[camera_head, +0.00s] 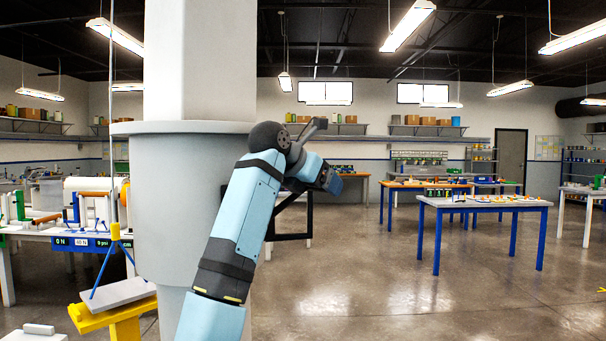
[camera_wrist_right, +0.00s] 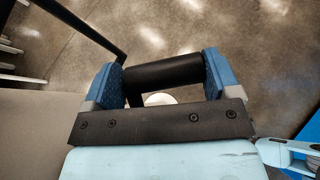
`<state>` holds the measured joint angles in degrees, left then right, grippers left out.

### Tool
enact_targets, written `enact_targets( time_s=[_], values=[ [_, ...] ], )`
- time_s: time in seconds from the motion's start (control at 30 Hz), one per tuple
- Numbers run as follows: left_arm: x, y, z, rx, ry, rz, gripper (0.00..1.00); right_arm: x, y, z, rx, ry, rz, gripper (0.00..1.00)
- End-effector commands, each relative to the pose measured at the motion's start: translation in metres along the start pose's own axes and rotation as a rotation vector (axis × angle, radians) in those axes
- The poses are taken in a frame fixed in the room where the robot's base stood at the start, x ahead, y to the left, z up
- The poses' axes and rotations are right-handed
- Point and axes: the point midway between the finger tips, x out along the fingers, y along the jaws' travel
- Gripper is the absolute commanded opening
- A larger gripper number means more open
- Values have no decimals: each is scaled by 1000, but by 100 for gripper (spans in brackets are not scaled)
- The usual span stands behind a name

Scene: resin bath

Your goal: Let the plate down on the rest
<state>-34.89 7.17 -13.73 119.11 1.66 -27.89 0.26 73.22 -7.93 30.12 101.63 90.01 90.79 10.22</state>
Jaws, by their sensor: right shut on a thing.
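A flat grey plate (camera_head: 117,293) hangs on blue legs from a yellow fitting (camera_head: 115,232) on a thin upright line, at the left of the head view. A yellow rest (camera_head: 112,314) stands directly under it; I cannot tell whether they touch. My right gripper (camera_wrist_right: 163,76) is shut on a black cylindrical grip (camera_wrist_right: 168,70), with a blue finger at each end. A black rod (camera_wrist_right: 85,32) runs off to the upper left in the wrist view. In the head view my right gripper (camera_head: 326,178) is partly hidden by its wrist. My left gripper is not in view.
A large grey column with a wide collar (camera_head: 180,127) stands beside my right arm and hides what is behind it. A bench with a readout panel (camera_head: 82,242) is at the left. Blue-legged tables (camera_head: 485,201) are at the right, with open floor before them.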

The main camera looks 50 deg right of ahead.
Motion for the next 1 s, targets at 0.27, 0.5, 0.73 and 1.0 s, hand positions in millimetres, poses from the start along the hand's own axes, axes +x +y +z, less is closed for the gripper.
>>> enact_targets(
  time_s=[0.27,0.5,0.73,1.0],
  values=[
    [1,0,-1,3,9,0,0,33,-3,-22,0,177,-16,40],
    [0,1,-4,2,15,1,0,51,-4,-46,-9,403,-31,40],
    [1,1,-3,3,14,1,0,63,-5,-69,-18,592,-47,40],
    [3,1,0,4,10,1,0,69,-7,-90,-23,744,-58,40]
  ],
)
